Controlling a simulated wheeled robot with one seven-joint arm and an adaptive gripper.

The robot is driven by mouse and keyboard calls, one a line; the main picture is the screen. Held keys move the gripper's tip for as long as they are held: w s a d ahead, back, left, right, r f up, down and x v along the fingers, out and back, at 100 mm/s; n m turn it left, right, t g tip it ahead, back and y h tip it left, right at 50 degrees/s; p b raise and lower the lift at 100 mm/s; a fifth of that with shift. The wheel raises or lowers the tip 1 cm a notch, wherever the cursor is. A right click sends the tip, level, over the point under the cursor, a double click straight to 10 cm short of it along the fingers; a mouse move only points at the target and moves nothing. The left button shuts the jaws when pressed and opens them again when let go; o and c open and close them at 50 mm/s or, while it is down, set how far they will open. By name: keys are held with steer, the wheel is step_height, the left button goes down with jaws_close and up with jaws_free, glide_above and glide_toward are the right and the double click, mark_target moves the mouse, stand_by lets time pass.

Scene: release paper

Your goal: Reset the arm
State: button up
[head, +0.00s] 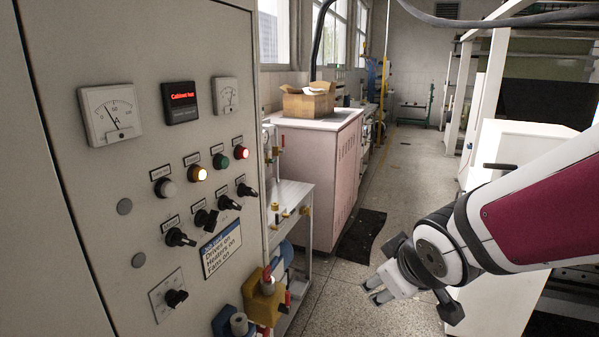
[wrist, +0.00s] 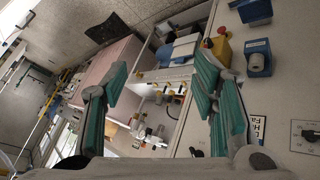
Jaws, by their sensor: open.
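My gripper (head: 374,290) is at the right of the head view, in front of the aisle floor and apart from the control cabinet (head: 85,200). In the wrist view its two green-padded fingers (wrist: 160,85) are spread wide with nothing between them. The arm comes in from the right edge, white with a dark red panel. The cabinet fills the left side, with dials, a red-lettered display (head: 183,97), lamps, rotary switches and a blue-and-white label (head: 221,248). An amber lamp (head: 197,174) and a red lamp (head: 241,152) look lit.
Yellow and blue fittings (head: 264,300) stick out low on the cabinet's right side. Behind it stand a small bench (head: 290,195) and a pink cabinet (head: 318,175) with an open cardboard box (head: 308,101). White shelving (head: 490,90) stands at the right. The aisle floor (head: 405,175) is open, with a dark mat (head: 362,236).

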steer(key=s+d+r+m+g, duration=0.1)
steer(key=s+d+r+m, duration=0.1)
steer(key=s, duration=0.7)
steer(key=s+d+r+m+g, duration=0.1)
steer(key=s+r+m, duration=0.3)
steer(key=s, duration=0.5)
steer(key=shift+s+d+r+g, duration=0.2)
steer(key=shift+d+r+g, duration=0.15)
steer(key=shift+g, duration=0.15)
steer(key=shift+c, duration=0.5)
